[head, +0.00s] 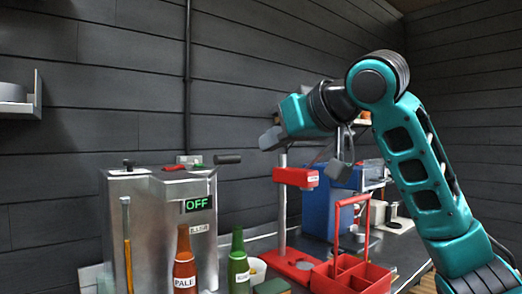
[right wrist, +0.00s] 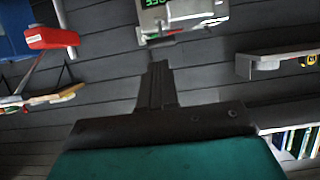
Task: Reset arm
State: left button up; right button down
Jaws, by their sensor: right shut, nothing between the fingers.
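My right arm, teal with dark joints, comes in from the right in the head view. It is bent at a raised elbow. My right gripper (head: 270,138) is held in the air above the bench, over the red bench device. In the right wrist view the gripper's fingers (right wrist: 160,75) are together, with nothing between them. The wall and shelves show beyond them. My left gripper and left arm are not in view.
A metal chiller (head: 152,215) reading OFF stands at the left. Near it are a brown bottle (head: 185,262) and a green bottle (head: 238,262). A red bench device (head: 296,177), a red carrier (head: 350,275) and a blue box (head: 317,210) stand below my right arm.

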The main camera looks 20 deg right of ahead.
jog(key=shift+s+d, duration=0.1)
jog(key=shift+s, duration=0.05)
jog(key=shift+r, duration=0.1)
notch_tip(320, 180, down, 34)
jog(key=s+a+g+h, duration=0.1)
jog(key=s+a+g, duration=0.1)
jog(key=s+g, duration=0.15)
jog(key=s+d+f+m+g+h, duration=0.1)
jog(key=s+d+f+g+h, duration=0.15)
jog(key=s+f, duration=0.9)
jog(key=s+d+f+m+g+h, duration=0.1)
jog(key=s+d+f+g+h, duration=0.15)
jog(key=s+f, duration=0.9)
jog(key=w+a+f+t+y+p, duration=0.2)
jog(key=w+f+t, duration=0.2)
jog(key=w+t, duration=0.1)
jog(key=shift+w+f+t+y+p, duration=0.15)
jog(key=shift+t+y+p, duration=0.25)
jog(key=shift+t, duration=0.35)
